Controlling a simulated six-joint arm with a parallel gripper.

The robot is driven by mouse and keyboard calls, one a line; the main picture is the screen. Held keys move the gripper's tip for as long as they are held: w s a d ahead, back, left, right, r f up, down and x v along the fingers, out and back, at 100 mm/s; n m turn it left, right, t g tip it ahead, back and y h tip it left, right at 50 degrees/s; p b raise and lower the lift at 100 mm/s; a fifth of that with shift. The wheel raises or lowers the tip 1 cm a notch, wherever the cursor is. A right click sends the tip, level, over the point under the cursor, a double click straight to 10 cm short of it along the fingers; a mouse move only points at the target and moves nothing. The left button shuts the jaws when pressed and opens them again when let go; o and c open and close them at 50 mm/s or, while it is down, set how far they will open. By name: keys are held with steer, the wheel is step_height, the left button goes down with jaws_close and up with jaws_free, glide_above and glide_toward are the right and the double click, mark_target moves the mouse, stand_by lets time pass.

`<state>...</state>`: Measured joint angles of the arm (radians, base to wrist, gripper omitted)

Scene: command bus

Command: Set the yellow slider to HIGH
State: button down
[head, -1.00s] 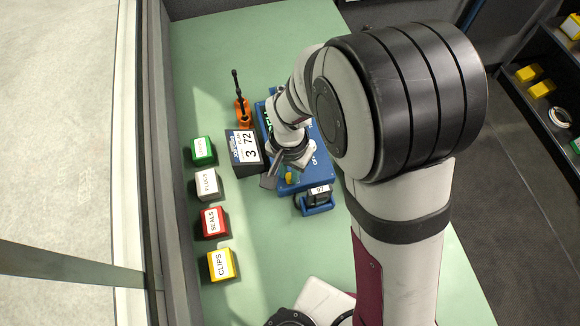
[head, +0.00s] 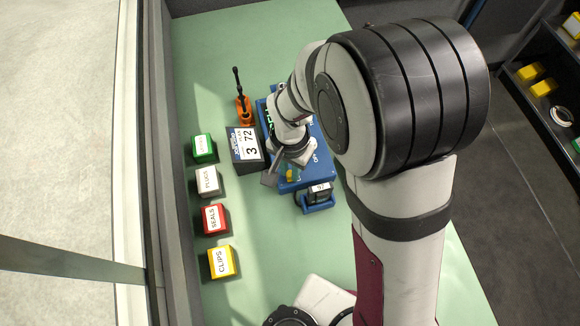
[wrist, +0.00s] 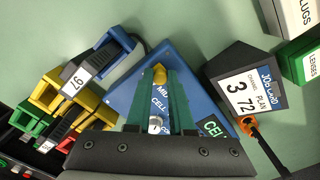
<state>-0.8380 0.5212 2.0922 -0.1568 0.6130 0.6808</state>
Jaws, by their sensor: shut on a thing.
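The yellow slider knob (wrist: 159,74) stands on the blue panel (wrist: 190,70), near its top corner in the wrist view. A label reading MID shows close to it. My gripper (wrist: 160,78) has its two green fingers on either side of the knob and is shut on it. The HIGH mark cannot be made out. In the head view the yellow knob (head: 289,174) sits at the panel's near end, beside my gripper (head: 271,179). My wrist hides part of the blue panel (head: 318,180) there.
The job card block (head: 246,151) stands left of the panel. An orange holder (head: 243,109) with a dark upright tool is behind it. Green, white, red and yellow (head: 222,262) labelled boxes line the left. A dark device (head: 318,194) in a blue holder is close at the near side.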

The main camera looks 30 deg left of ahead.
stand_by(0.4)
steer(key=w+a, duration=0.4)
steer(key=shift+w+a, duration=0.3)
steer(key=shift+a, duration=0.05)
steer(key=c, duration=0.8)
jaws_free()
step_height(320, 180, up, 16)
steer(key=shift+f, duration=0.1)
